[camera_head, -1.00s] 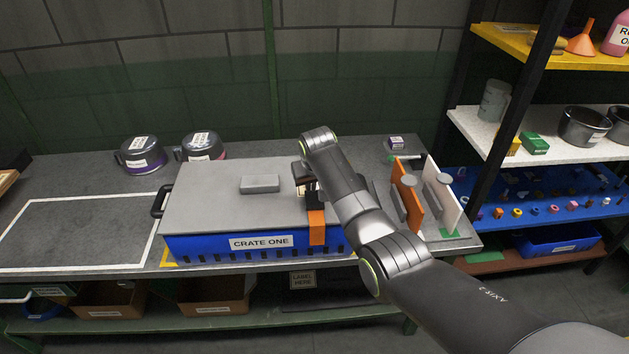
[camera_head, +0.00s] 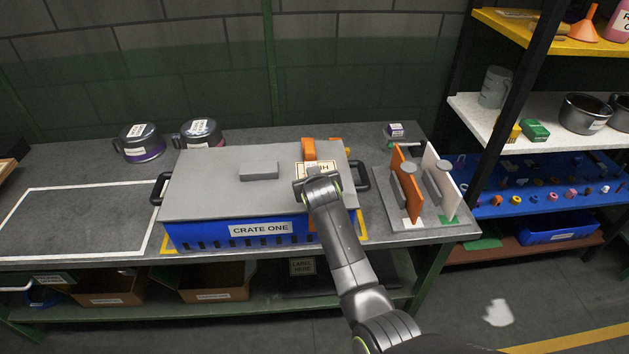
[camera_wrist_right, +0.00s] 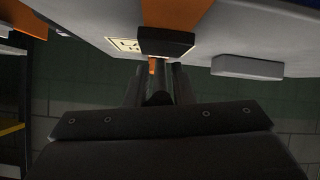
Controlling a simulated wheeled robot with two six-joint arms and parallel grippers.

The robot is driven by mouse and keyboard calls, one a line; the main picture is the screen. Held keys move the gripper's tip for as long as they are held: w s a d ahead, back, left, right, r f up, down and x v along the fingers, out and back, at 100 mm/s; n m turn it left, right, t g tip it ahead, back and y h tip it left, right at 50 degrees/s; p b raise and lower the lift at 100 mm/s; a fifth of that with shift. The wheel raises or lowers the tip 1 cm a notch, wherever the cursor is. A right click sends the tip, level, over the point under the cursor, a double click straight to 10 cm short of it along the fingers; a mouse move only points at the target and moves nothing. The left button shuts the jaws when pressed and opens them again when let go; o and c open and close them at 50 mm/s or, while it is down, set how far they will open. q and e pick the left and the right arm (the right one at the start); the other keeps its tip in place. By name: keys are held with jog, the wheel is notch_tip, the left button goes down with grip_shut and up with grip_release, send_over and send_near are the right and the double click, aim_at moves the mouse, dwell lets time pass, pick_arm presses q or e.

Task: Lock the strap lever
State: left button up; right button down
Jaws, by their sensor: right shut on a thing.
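The crate (camera_head: 200,235), blue with a grey lid (camera_head: 215,195), stands on the bench with its label facing front. An orange strap (camera_head: 309,150) crosses the right part of the lid, and it also shows in the right wrist view (camera_wrist_right: 175,14). A black buckle (camera_wrist_right: 167,43) sits on the strap, beside a pale label plate (camera_wrist_right: 122,45). My right gripper (camera_wrist_right: 157,76) is shut at the buckle, on a narrow orange piece that looks like the strap lever (camera_wrist_right: 152,66). In the head view my right wrist hides the buckle and lever. My left gripper is out of view.
Black handles (camera_head: 158,189) stick out at the crate's ends. A rack with an orange board (camera_head: 400,172) and a white board (camera_head: 430,178) stands close to the right. Two lidded pots (camera_head: 138,143) stand behind left. The white-outlined bench area (camera_head: 75,225) is clear.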

dwell(0.3)
jog(key=c, duration=1.3)
grip_release()
jog(key=shift+s, duration=0.1)
